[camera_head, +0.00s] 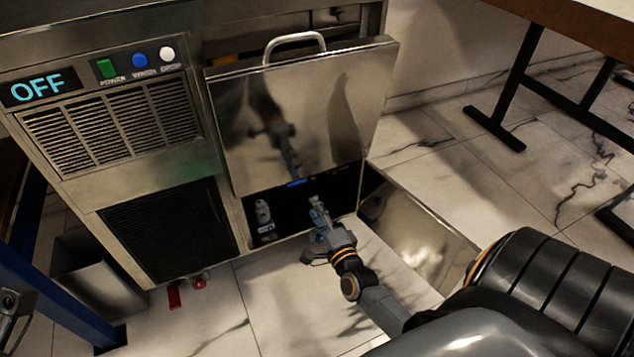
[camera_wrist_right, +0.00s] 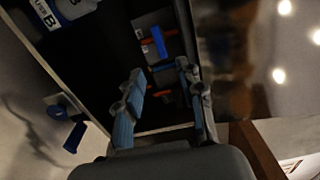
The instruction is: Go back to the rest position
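My right gripper (camera_head: 318,212) is in front of the dark opening under the steel door of the machine. In the right wrist view the same gripper (camera_wrist_right: 158,105) has its two fingers apart, with nothing between them. Behind the fingers, inside the opening, are a blue handle (camera_wrist_right: 159,42) and red parts. My left gripper (camera_head: 12,308) shows only in part at the left edge of the head view, and its fingers cannot be made out.
The steel door (camera_head: 300,120) hangs in front of the machine's upper bay. A bottle (camera_head: 264,218) stands inside the lower opening. The machine's display (camera_head: 40,88) reads OFF. A grey bin (camera_head: 95,280) stands at the left. Table legs (camera_head: 515,85) stand at the right.

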